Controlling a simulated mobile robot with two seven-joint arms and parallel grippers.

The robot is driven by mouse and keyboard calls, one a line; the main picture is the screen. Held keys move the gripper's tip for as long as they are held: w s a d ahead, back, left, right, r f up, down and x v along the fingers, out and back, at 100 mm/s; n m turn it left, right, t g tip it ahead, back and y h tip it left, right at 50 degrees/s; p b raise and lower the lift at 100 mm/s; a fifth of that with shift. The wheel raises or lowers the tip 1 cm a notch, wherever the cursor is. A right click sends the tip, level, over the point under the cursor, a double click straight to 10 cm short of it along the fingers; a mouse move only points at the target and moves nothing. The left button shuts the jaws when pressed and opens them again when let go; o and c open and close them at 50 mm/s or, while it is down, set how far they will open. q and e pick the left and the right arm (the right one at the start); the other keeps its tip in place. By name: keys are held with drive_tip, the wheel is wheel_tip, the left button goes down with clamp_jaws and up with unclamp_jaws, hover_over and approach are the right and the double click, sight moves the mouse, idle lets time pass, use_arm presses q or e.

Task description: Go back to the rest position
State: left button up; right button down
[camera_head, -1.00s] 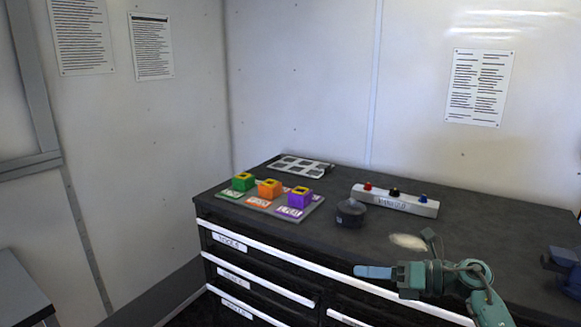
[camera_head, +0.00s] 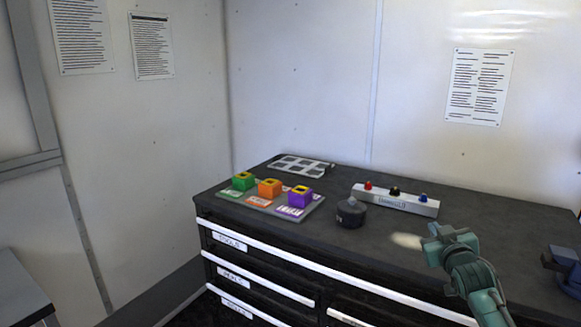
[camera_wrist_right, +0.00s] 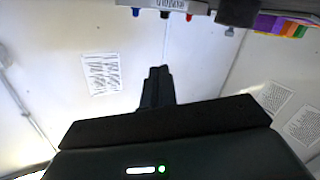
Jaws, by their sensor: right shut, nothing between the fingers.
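My right gripper (camera_head: 437,236) is above the right part of the dark workbench top (camera_head: 370,235), with its arm coming in from the lower right. In the right wrist view my right gripper (camera_wrist_right: 157,85) shows its fingers together with nothing between them. It is apart from the objects on the bench. My left gripper is not in view.
Green (camera_head: 243,181), orange (camera_head: 269,188) and purple (camera_head: 300,196) blocks stand on a labelled mat. A round dark object (camera_head: 351,212), a white strip with coloured knobs (camera_head: 395,199) and a grey tray (camera_head: 301,165) are nearby. A blue object (camera_head: 562,264) sits at the right edge.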

drive_tip(key=s+a+f+g+y, duration=0.1)
drive_tip(key=s+a+f, duration=0.4)
drive_tip(key=s+f, duration=0.3)
drive_tip(key=s+a+f+n+g+y, duration=0.1)
drive_tip(key=s+a+f+g+y, duration=0.1)
drive_tip(key=s+a+f, duration=0.45)
drive_tip(key=s+a+f+g+y, duration=0.1)
drive_tip(key=s+a+f, duration=0.3)
drive_tip(key=s+f, duration=0.6)
drive_tip(key=s+a+g, duration=0.1)
drive_tip(key=s+a, duration=0.1)
drive_tip(key=s, duration=0.5)
drive_tip(key=s+a+g+y, duration=0.1)
drive_tip(key=s+a, duration=0.2)
drive_tip(key=s, duration=0.4)
drive_tip(key=shift+s+a+f, duration=0.25)
drive_tip(key=shift+s+f, duration=0.1)
